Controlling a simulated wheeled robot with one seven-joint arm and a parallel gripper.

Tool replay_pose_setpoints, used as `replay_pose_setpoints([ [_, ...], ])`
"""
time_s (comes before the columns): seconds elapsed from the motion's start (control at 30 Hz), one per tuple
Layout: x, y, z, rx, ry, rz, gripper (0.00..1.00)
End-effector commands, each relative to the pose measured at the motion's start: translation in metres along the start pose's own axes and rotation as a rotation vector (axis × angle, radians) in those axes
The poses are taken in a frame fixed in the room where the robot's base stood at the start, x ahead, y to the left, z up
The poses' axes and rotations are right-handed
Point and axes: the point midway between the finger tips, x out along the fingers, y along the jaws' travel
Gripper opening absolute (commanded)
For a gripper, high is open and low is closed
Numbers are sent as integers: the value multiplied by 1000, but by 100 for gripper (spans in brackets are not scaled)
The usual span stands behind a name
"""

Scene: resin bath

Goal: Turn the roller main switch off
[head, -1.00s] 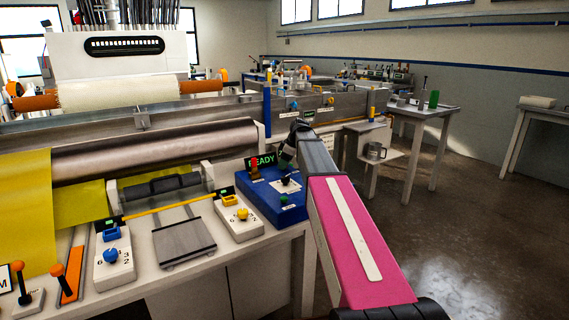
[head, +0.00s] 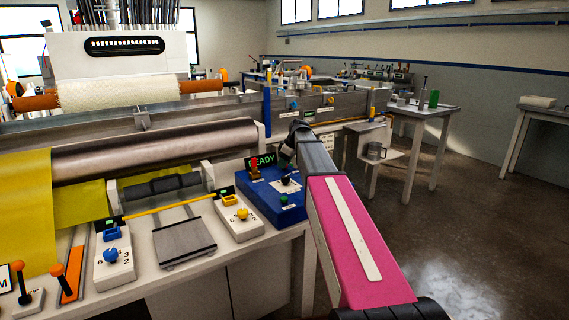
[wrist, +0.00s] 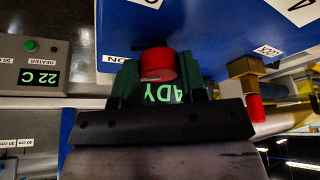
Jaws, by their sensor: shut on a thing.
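The blue control box (head: 273,201) stands at the right end of the bench, with a lit READY display (head: 266,160). The lit display shows partly between the fingers. In the head view my dark wrist hangs over the box, and the fingers are hard to make out.
A white box with a yellow knob (head: 242,214) is left of the blue box. Farther left are a white box with a blue knob (head: 110,255) and orange levers (head: 57,269). The metal roller (head: 160,149) runs behind. Open floor lies right.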

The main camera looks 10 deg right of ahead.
Motion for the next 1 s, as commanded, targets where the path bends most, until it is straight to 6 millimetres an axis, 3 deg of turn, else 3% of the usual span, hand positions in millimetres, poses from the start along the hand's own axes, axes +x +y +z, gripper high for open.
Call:
replay_pose_setpoints([
  [1.0, 0, -3, -2, 878, 1, 366, 15],
])
